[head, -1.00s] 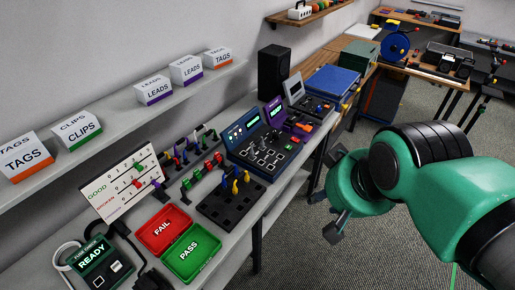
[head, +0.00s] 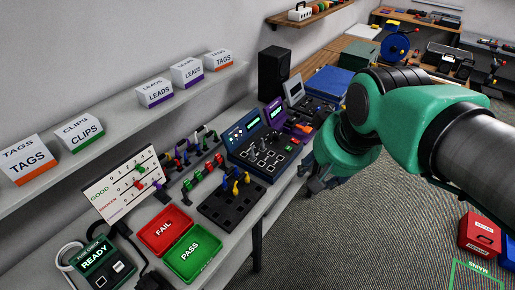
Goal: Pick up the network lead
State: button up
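Small coloured leads or plugs hang on a dark rack (head: 203,168) on the bench, in red, green, blue, yellow and purple; which one is the network lead I cannot tell at this size. A black block with holes (head: 222,210) in front of the rack holds a few blue and yellow pieces. My gripper (head: 318,186) is at the front edge of the bench, right of the black block and apart from the rack. It points down and its fingers are small and dark, so their opening is unclear. I see nothing held in it.
A red FAIL tray (head: 165,230) and a green PASS tray (head: 192,255) lie on the near bench, beside a READY fuse checker (head: 97,262). A tester panel (head: 258,140) and black speaker (head: 273,70) stand behind. A shelf (head: 120,118) carries labelled boxes.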

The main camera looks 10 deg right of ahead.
jog(key=w+a+r+m+g+p, duration=0.1)
jog(key=w+r+m+p, duration=0.15)
jog(key=w, duration=1.15)
jog(key=m+g+p, duration=0.4)
jog(key=m+p, duration=0.2)
jog(key=p, duration=0.3)
send_over(257, 141)
notch_tip(257, 141, down, 21)
jog(key=shift+s+f+n, duration=0.1)
jog(key=shift+f+n, duration=0.1)
jog(key=shift+n, duration=0.05)
jog(key=shift+f, duration=0.1)
notch_tip(257, 141, down, 8)
jog(key=shift+d+f, duration=0.1)
jog(key=shift+f, duration=0.1)
